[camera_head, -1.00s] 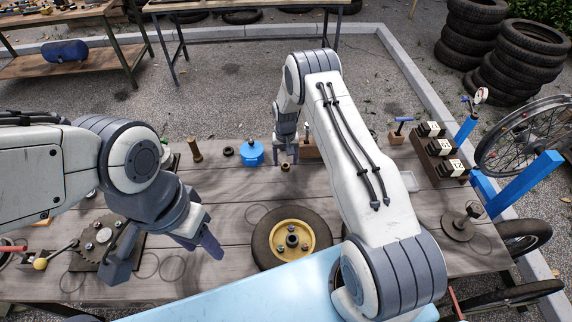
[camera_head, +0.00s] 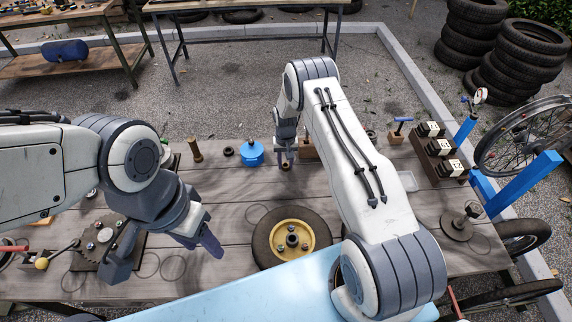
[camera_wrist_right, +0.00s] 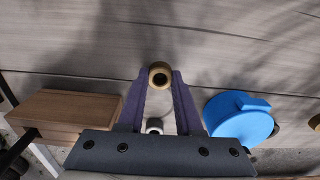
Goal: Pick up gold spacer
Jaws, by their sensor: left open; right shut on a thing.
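The gold spacer (camera_wrist_right: 159,70) is a small brass-coloured ring with a dark hole. In the right wrist view it sits between the fingertips of my right gripper (camera_wrist_right: 160,80), which is shut on it. In the head view the right gripper (camera_head: 286,160) is low over the far part of the workbench, with the small spacer (camera_head: 286,167) at its tips. I cannot tell whether the spacer still touches the bench. My left gripper (camera_head: 163,260) is open and empty above the left part of the bench, near the gear plate.
The blue pot (camera_head: 252,153) is left of the right gripper, and a wooden block (camera_head: 308,150) is close on its right. A wheel with a gold hub (camera_head: 292,240) lies nearer on the workbench (camera_head: 225,205). A rack of dark blocks (camera_head: 438,160) stands at right.

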